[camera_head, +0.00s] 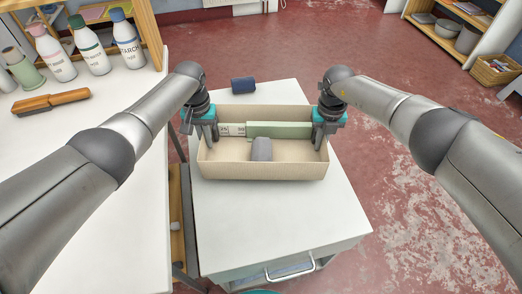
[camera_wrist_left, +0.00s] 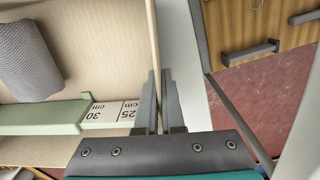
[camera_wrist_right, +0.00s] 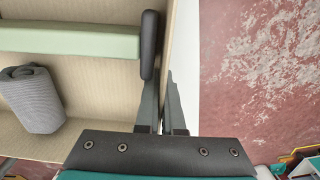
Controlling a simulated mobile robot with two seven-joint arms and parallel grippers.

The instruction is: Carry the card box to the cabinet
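The card box (camera_head: 262,171) is an open tan tray sitting on a white-topped cart. Inside it are a pale green bar (camera_head: 280,130), a ruler-marked piece (camera_head: 232,129) and a grey roll (camera_head: 261,149). My left gripper (camera_head: 208,138) is at the box's left wall; in the left wrist view its fingers (camera_wrist_left: 160,100) close on both sides of the wall. My right gripper (camera_head: 322,135) is at the right wall; in the right wrist view its fingers (camera_wrist_right: 163,105) straddle that wall closely. Which piece of furniture is the cabinet is unclear.
The white cart (camera_head: 275,225) has free top in front of the box. A dark blue roll (camera_head: 243,85) lies behind it. A white table (camera_head: 95,170) with bottles and a brush (camera_head: 50,101) stands left. Wooden shelves (camera_head: 453,40) stand far right; red floor lies between.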

